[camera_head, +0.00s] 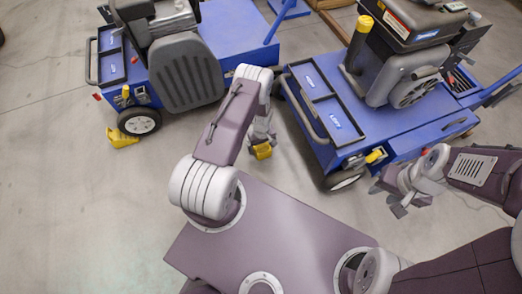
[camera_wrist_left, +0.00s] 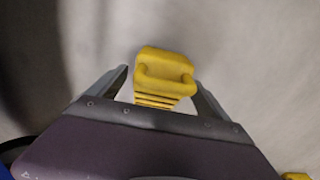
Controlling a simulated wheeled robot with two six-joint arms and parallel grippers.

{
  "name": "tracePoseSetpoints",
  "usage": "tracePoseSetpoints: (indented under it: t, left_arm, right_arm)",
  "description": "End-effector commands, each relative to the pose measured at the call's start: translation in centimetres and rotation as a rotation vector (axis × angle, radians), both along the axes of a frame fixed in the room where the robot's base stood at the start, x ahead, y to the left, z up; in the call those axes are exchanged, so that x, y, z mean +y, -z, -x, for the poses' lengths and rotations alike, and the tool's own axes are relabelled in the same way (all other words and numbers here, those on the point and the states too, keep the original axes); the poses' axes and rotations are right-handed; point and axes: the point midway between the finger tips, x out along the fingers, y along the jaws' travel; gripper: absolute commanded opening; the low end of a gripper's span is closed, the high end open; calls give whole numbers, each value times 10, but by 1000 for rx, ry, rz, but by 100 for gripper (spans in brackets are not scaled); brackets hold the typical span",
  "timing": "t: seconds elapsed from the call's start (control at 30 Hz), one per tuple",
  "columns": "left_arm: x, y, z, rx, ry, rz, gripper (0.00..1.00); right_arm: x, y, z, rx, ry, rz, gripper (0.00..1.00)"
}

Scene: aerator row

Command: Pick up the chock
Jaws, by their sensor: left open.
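A yellow chock (camera_head: 263,152) lies on the floor beneath my left gripper (camera_head: 262,143). In the left wrist view this chock (camera_wrist_left: 165,72) has a raised handle and ribbed steps, and its ribbed end lies between the fingertips of my left gripper (camera_wrist_left: 160,88). The gripper is open, with visible gaps to the chock on both sides. A second yellow chock (camera_head: 122,138) lies on the floor by the left cart's front wheel. My right gripper (camera_head: 387,200) is at the right, its fingers apart and empty, near the right cart.
Bare concrete floor (camera_head: 60,200) is free at the left.

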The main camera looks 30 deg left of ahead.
Motion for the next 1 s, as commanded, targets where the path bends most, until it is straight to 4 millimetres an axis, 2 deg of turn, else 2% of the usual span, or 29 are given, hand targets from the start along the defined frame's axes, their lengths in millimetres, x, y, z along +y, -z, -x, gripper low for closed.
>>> tracePoseSetpoints:
  t: [0.07,0.4,0.73,0.87,1.0]
  left_arm:
    - [0,-2,0,0,0,0,89]
    - [0,-2,0,0,0,0,0]
    - [0,-8,0,-1,0,0,0]
    - [0,-24,0,-1,0,0,0]
    - [0,-50,-1,-1,0,0,0]
  right_arm:
    - [0,-2,0,0,0,0,36]
    - [0,-2,0,-1,0,0,36]
    - [0,-7,0,0,0,0,36]
    - [0,-21,0,0,0,0,36]
    - [0,-43,0,0,0,0,36]
